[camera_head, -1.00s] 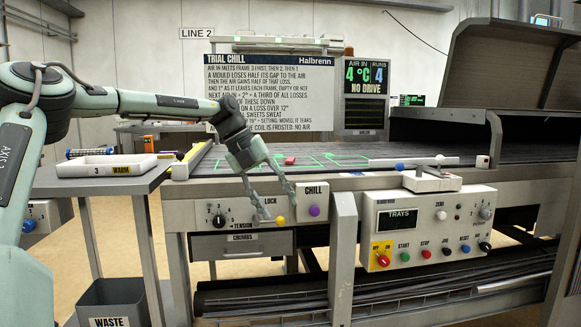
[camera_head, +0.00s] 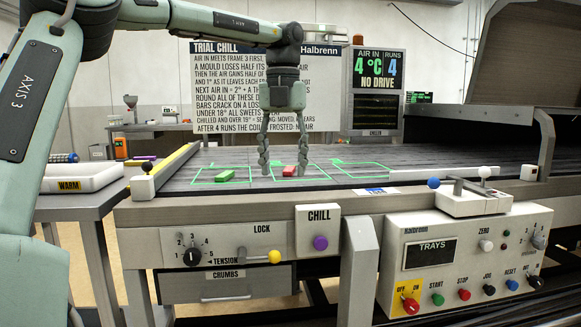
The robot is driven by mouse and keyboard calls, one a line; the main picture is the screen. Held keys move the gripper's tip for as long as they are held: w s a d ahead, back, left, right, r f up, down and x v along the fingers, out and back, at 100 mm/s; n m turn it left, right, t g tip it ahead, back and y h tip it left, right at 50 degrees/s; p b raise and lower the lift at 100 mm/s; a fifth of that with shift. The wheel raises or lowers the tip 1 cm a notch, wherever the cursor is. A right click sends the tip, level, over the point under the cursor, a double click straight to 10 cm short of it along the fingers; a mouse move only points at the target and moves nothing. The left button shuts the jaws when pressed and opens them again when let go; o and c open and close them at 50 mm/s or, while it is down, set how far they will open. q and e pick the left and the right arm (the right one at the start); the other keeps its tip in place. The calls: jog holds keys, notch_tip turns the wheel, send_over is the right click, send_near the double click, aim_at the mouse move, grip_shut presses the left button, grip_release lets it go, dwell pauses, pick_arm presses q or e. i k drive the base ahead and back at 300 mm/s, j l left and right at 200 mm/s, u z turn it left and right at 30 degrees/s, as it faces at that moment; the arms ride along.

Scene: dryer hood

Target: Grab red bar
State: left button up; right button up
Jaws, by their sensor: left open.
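The red bar (camera_head: 290,171) is a small block lying on the dark conveyor belt, inside the middle green outlined frame. My left gripper (camera_head: 282,170) points straight down over that frame. Its two fingers are apart, one on each side of the red bar in the picture. The right finger looks very near the bar, and the left finger stands farther off. I cannot tell whether either finger touches it. My right gripper is not in view.
A green bar (camera_head: 223,178) lies in the left frame. A yellow rail (camera_head: 166,170) edges the belt at left. The control panel (camera_head: 465,262) is in front. The right frame (camera_head: 363,170) looks empty.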

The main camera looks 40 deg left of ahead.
aim_at(289, 171)
jog(key=i+j, duration=0.9)
jog(key=j, duration=0.25)
